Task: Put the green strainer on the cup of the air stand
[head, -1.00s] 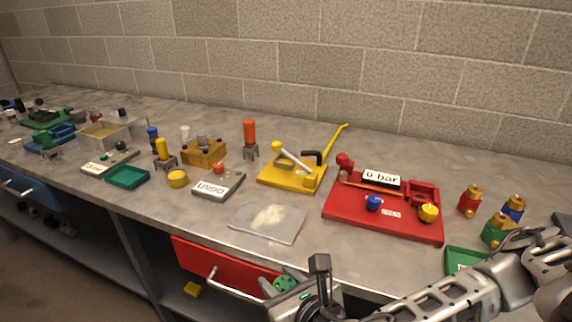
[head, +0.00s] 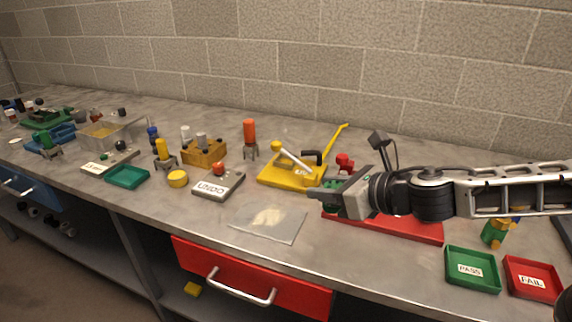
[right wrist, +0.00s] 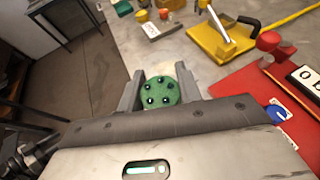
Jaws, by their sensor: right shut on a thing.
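My right gripper (head: 326,196) is shut on the green strainer (right wrist: 159,92), a round disc with several dark holes, held between the two fingers in the right wrist view. In the head view the gripper is above the bench at the left edge of the red stand (head: 392,228), which I take as the air stand. My forearm hides most of that stand. In the right wrist view the stand (right wrist: 243,88) lies to the right, with a "0 bar" sign (right wrist: 306,76) and a blue part (right wrist: 276,113). I cannot make out its cup. My left gripper is not in view.
A yellow stand with a lever (head: 282,178) is just behind and left of the gripper. A clear bag (head: 268,223) lies left of it. Green PASS (head: 471,284) and red FAIL (head: 531,291) trays sit at the right front. A red drawer (head: 300,291) is below the bench edge.

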